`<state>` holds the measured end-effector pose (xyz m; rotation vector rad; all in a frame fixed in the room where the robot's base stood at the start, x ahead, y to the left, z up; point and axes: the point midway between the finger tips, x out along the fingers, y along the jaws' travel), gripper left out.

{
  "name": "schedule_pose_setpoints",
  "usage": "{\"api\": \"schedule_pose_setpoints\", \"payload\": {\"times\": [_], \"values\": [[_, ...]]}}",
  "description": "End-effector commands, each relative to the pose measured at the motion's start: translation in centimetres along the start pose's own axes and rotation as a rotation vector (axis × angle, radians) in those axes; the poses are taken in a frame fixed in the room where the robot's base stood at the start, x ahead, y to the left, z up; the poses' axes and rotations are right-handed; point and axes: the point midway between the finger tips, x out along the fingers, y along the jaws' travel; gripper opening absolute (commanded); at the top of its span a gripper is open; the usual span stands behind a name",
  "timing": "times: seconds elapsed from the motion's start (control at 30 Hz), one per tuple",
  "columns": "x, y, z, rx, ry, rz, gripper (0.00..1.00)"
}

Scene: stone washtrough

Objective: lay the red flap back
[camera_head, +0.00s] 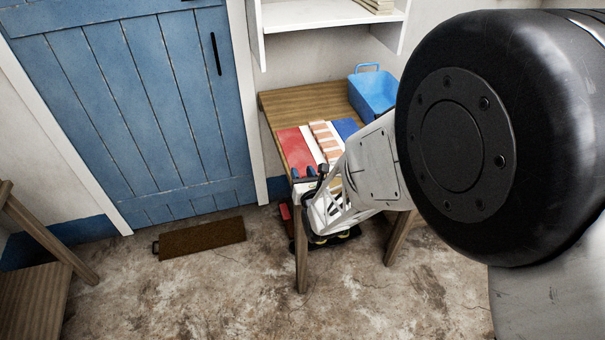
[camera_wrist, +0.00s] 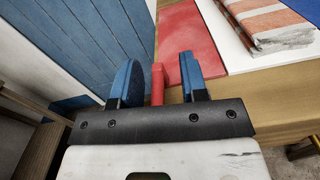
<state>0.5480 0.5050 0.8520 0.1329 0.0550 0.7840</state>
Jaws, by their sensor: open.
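The red flap (camera_head: 297,150) lies flat at the left end of the wooden table, beside a white strip. It also shows in the wrist view (camera_wrist: 180,42), top centre. A narrow red bar (camera_wrist: 157,84) stands between my gripper's blue fingers; whether it joins the flap I cannot tell. My gripper (camera_head: 304,171) is at the table's near left corner, by the flap's near end. In the wrist view my gripper (camera_wrist: 161,70) is open, with gaps between the bar and both fingers. My arm covers the table's right part in the head view.
A striped folded cloth (camera_head: 325,140) and a blue piece (camera_head: 345,128) lie right of the flap. A blue basket (camera_head: 373,95) stands at the table's back right. A blue door (camera_head: 130,100) and a brown mat (camera_head: 202,238) are to the left. A shelf (camera_head: 315,15) hangs above.

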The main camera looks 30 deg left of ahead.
Motion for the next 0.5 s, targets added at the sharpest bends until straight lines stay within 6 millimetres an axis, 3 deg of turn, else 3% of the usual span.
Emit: {"api": "schedule_pose_setpoints", "payload": {"times": [0.27, 0.5], "values": [[-1.6, 0.0, 0.0, 0.000, 0.001, 0.000, 0.40], [-4.3, 0.0, 0.0, 0.000, 0.001, 0.000, 0.40]]}}
